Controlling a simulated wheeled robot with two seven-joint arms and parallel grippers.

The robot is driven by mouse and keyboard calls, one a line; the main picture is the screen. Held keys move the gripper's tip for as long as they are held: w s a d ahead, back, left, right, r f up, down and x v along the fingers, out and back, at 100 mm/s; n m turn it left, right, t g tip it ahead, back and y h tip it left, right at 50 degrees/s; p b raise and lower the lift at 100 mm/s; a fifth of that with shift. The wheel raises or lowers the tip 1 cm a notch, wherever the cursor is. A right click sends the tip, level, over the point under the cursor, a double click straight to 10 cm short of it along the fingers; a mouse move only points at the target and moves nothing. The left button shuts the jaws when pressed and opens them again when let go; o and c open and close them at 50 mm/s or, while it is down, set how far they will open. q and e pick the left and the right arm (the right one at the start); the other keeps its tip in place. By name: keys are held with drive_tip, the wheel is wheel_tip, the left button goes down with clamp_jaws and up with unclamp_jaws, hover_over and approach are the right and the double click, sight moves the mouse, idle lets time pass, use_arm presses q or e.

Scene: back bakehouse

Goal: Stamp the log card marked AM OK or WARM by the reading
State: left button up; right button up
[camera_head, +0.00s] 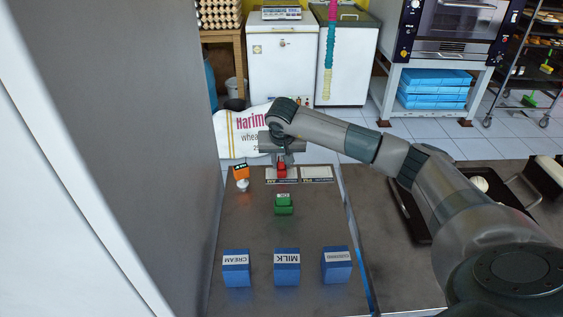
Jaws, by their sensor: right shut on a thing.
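My right gripper (282,161) is shut on a red stamp (282,171) at the far end of the steel counter. The stamp is over the log card marked AM (271,176); I cannot tell whether it touches the card. The card marked PM (317,173) lies to its right, bare. A green stamp (284,207) labelled OK stands on the counter nearer me. A small orange reader (241,172) with a dark display stands left of the cards; its digits are too small to read. My left gripper is not in view.
Blue boxes labelled CREAM (236,270), MILK (287,268) and probably CUSTARD (336,266) stand in a row at the near end. A grey wall panel (130,110) borders the left. A dark tray (408,212) lies on the right counter.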

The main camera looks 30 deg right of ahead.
drive_tip(key=shift+r+p, duration=1.7)
drive_tip(key=shift+r, duration=1.75)
